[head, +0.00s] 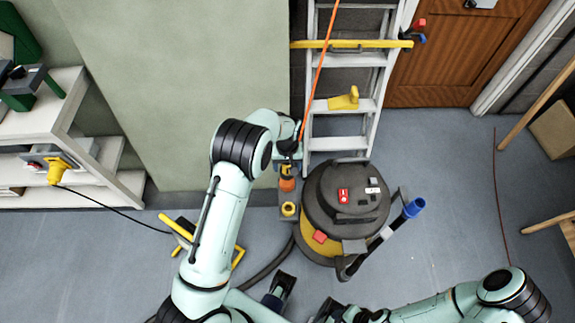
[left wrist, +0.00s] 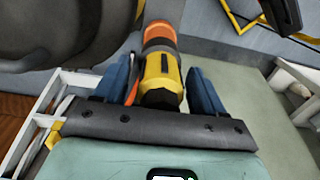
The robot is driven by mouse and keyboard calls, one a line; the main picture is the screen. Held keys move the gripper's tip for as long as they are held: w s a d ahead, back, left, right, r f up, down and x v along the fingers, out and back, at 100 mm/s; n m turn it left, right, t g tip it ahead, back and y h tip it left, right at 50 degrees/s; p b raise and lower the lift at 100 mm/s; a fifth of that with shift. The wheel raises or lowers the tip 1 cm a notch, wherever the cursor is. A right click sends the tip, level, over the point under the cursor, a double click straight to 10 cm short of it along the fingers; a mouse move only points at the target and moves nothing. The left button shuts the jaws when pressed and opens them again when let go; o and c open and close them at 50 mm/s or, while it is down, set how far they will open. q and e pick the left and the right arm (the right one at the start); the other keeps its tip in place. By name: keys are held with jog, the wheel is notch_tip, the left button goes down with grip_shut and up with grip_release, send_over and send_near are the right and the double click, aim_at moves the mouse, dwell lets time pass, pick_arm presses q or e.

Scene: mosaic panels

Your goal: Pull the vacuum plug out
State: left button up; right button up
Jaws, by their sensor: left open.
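The plug (left wrist: 162,78) has a yellow body, a black end towards my palm and an orange part beyond. In the left wrist view it lies between the two blue fingers of my left gripper (left wrist: 165,85), with gaps on both sides. The left gripper (head: 288,165) is open. In the head view the gripper is by the wall, and the plug's orange part (head: 287,184) shows just below it. The vacuum (head: 345,198), dark-topped with a yellow lower body, stands right beside it.
A grey ladder (head: 343,142) stands behind the vacuum. An orange cord (head: 319,65) hangs down to my left gripper. A yellow-ringed outlet (head: 289,209) lies below the plug. White shelves (head: 48,125) are at the left, a wooden door (head: 455,60) at the back right.

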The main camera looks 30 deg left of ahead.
pick_arm(q)
grip_shut()
jog(key=shift+r+p, duration=2)
jog(key=shift+r, duration=1)
pick_arm(e)
jog(key=shift+w+r, duration=0.25)
jog(key=shift+r, duration=0.45)
jog(key=shift+w+r, duration=0.2)
jog(key=shift+r, duration=0.45)
jog(key=shift+w+r, duration=0.25)
jog(key=shift+r, duration=0.45)
pick_arm(q)
jog(key=shift+r, duration=0.1)
pick_arm(e)
jog(key=shift+r, duration=0.1)
pick_arm(q)
jog(key=shift+r+p, duration=1.6)
jog(key=shift+r, duration=1.2)
pick_arm(e)
jog(key=shift+w+r, duration=0.35)
jog(key=shift+r, duration=0.25)
jog(key=shift+w+r, duration=0.3)
jog(key=shift+r, duration=0.35)
jog(key=shift+w+r, duration=0.35)
jog(key=shift+r, duration=0.25)
